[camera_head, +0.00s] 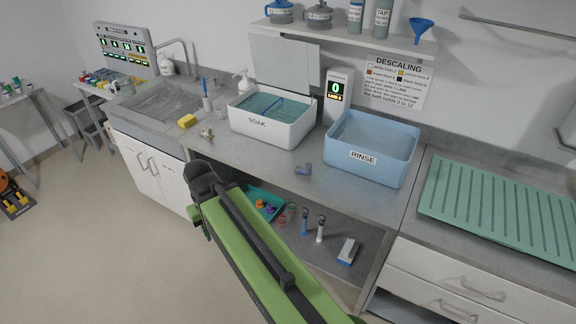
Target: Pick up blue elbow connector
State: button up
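The white SOAK tub (290,128) and blue RINSE tub (345,172) stand behind the connector. A small metallic fitting (207,134) and yellow sponge (187,121) lie left. The lower shelf (336,230) holds a teal tray, brushes and a block. A green ribbed mat (480,205) lies right.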

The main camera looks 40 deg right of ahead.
aim_at(306, 173)
jog(key=u, duration=0.15)
jog(key=i, duration=0.9)
jog(key=u, duration=0.05)
